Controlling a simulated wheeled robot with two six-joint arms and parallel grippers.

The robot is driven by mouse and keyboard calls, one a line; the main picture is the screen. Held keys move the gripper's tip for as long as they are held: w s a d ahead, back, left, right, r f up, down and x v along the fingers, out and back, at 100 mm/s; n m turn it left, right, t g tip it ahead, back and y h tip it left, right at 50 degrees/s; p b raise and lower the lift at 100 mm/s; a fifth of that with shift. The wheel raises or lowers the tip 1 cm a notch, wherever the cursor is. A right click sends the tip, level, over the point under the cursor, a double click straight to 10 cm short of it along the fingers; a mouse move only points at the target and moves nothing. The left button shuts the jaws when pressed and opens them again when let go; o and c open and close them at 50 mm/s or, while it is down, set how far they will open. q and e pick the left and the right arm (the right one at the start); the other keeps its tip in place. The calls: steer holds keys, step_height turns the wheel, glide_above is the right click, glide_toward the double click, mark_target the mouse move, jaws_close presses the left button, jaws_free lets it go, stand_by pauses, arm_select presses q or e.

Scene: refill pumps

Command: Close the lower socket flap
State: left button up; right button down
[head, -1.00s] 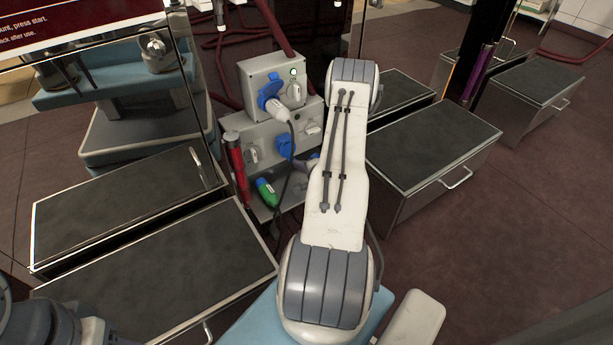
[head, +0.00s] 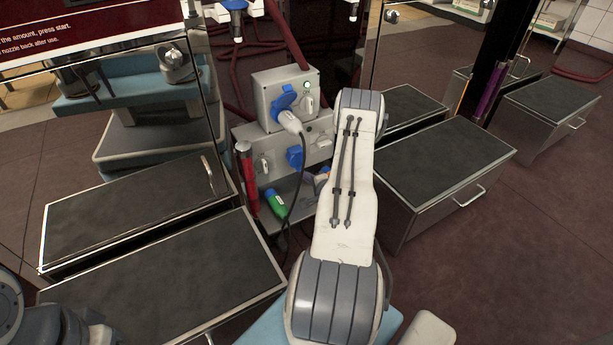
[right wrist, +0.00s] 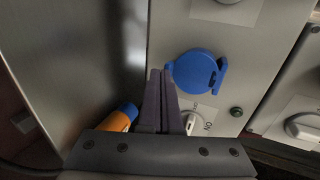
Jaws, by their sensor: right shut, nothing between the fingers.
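The lower socket's round blue flap (head: 295,157) is on the front of the lower grey box. In the right wrist view the same flap (right wrist: 195,72) shows as a disc with its hinge at the right. It looks to lie over the socket, but I cannot tell if it is flush. My right gripper (right wrist: 161,72) is shut and empty, its tips right beside the flap's left edge; I cannot tell if they touch. In the head view my right arm mostly hides this gripper. My left gripper is out of view.
The upper grey box (head: 262,104) has a blue flap (head: 284,97) standing over a white plug (head: 290,121) with a dark cable. A green connector (head: 276,204) lies on the shelf below. An orange and blue connector (right wrist: 121,118) is near my fingers. A red handle (head: 247,178) stands left.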

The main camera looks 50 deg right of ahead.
steer(key=shift+r+p, duration=0.85)
steer(key=f+p+v, duration=0.2)
steer(key=p+v, duration=0.4)
steer(key=v, duration=0.7)
steer(key=shift+s+a, duration=0.2)
steer(key=shift+s, duration=0.55)
